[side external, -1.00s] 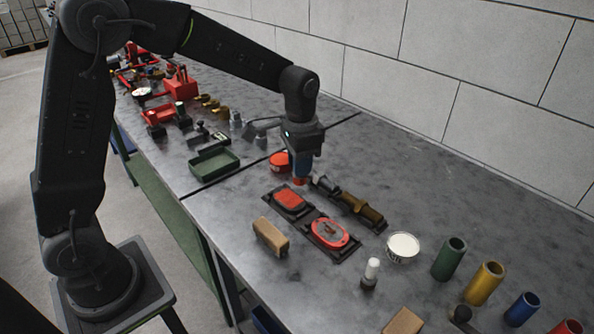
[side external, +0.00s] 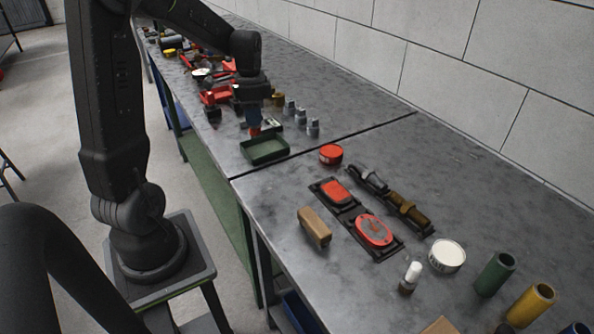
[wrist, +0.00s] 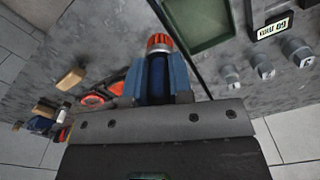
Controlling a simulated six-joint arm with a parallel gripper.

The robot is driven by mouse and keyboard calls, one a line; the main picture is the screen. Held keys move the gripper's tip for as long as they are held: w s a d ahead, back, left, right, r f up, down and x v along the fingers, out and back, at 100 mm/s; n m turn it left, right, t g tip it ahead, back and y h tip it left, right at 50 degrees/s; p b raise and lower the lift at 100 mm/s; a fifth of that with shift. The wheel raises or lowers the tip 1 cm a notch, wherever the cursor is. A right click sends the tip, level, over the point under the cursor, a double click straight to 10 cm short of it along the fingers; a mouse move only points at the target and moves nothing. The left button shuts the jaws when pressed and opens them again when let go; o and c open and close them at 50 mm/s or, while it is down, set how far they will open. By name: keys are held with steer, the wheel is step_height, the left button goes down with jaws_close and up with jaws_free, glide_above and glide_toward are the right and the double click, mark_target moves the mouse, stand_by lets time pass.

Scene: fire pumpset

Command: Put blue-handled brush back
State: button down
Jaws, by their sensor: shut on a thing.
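My gripper (side external: 253,112) is shut on the blue-handled brush, which points away from the jaws. In the wrist view my gripper (wrist: 157,85) holds it between blue fingers; its orange-red tip (wrist: 159,42) and a pale metal band show, while most of the handle is hidden. In the side view the red tip (side external: 255,131) appears at the back edge of the green tray (side external: 247,153); its height above the table is hard to tell. Upright open tubes stand at the front right: green (side external: 495,274), yellow (side external: 530,304) and part of a blue one (side external: 573,329).
A red round tin (side external: 331,154), black pads with red tops (side external: 374,230), a brown block (side external: 314,227) and a white-topped tin (side external: 446,256) lie right of the tray. Grey fittings (side external: 313,128) stand behind it. Bare table lies along the wall.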

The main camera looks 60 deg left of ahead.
steer(key=shift+f, duration=0.2)
steer(key=w+d+f, duration=0.4)
steer(key=w, duration=0.1)
steer(key=w+d+f, duration=0.2)
steer(key=w+d, duration=0.1)
steer(key=shift+w+d+f, duration=0.1)
steer(key=shift+f, duration=2.2)
steer(key=shift+f, duration=0.15)
steer(key=c, duration=1)
jaws_free()
